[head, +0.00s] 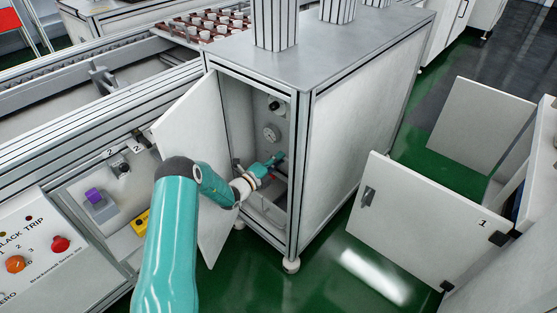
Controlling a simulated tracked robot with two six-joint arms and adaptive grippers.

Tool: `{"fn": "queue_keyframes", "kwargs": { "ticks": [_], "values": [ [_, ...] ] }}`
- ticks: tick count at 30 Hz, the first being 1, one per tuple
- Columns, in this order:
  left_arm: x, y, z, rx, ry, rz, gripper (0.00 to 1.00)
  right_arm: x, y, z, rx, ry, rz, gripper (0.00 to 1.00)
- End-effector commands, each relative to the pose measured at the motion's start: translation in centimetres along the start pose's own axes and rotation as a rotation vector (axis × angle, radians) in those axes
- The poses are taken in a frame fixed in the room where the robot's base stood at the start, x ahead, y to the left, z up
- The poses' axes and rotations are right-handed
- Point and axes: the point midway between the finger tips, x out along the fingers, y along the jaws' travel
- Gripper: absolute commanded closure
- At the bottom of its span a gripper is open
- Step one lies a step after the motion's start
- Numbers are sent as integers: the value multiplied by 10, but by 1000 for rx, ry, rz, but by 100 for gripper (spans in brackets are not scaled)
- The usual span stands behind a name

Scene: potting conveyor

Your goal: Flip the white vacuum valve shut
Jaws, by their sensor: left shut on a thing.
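My left arm reaches through the open door of a grey-white cabinet (335,130). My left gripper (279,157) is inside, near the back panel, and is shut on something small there. The white vacuum valve cannot be made out clearly; the gripper covers that spot, and the held thing appears to be the valve's handle. Whether the valve stands open or shut cannot be told. A round gauge (270,134) and a black knob (273,105) sit on the panel above the gripper. My right gripper is not in view.
The cabinet door (190,135) stands open left of the opening, close to my arm. A control panel with a red button (60,244) is at the lower left. Another white door (415,222) stands open at the right. Green floor (330,285) lies clear between.

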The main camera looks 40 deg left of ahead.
Motion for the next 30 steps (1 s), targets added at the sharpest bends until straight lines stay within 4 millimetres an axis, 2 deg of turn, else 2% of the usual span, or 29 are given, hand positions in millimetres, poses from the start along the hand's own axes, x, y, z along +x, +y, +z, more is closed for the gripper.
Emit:
{"fn": "queue_keyframes", "kwargs": {
  "ticks": [8, 22, 23, 24, 27, 30],
  "values": [
    [-2, 6, 4, -87, -11, 5, 100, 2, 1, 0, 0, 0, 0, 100],
    [-2, 7, 4, -101, -13, 6, 100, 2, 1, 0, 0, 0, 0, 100],
    [-2, 7, 5, -101, -13, 6, 80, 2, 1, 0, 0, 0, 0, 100],
    [-2, 7, 4, -101, -12, 6, 73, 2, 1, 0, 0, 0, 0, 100],
    [-1, 6, 3, -100, -9, 5, 59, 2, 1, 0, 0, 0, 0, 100],
    [-1, 6, 2, -100, -7, 4, 59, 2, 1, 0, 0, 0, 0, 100]
  ]
}}
